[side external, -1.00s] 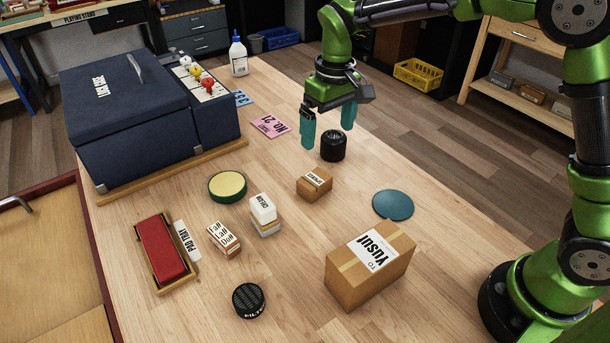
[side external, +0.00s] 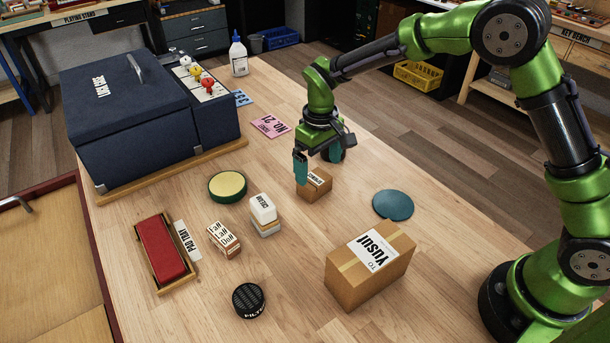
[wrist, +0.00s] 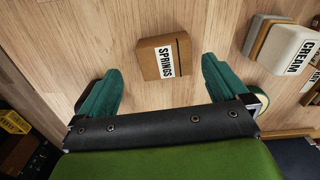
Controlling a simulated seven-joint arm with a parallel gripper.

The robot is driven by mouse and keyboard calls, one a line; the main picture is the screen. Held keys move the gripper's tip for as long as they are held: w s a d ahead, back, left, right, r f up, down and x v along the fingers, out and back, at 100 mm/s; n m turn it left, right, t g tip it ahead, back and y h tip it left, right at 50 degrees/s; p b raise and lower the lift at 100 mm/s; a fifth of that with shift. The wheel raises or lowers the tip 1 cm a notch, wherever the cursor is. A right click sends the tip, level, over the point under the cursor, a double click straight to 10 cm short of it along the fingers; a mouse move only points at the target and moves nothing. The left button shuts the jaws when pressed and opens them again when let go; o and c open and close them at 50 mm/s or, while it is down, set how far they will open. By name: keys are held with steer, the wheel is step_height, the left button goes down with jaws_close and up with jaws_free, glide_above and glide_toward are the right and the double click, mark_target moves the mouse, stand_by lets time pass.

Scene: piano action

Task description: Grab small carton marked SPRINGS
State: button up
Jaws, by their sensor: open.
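The small brown carton marked SPRINGS (side external: 316,187) sits on the wooden table near its middle. In the wrist view, the carton (wrist: 155,58) lies just beyond the fingertips, with its white label facing up. My gripper (side external: 318,160) has teal fingers and hangs just behind and above the carton in the side view. In the wrist view, the gripper's fingers (wrist: 158,75) are spread wide with nothing between them, one to each side of the carton's line. I cannot tell the exact height of the fingertips above the table.
A larger box marked TO YUSUF (side external: 350,285) and a teal disc (side external: 393,205) lie to the right and front. A green-rimmed round tin (side external: 227,186) is farther left. The table between carton and YUSUF box is clear.

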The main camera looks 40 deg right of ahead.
mark_target(315, 179)
steer(key=f, duration=0.5)
steer(key=shift+w+a, duration=0.2)
steer(key=shift+a, duration=0.15)
steer(key=shift+c, duration=0.3)
steer(key=c, duration=0.9)
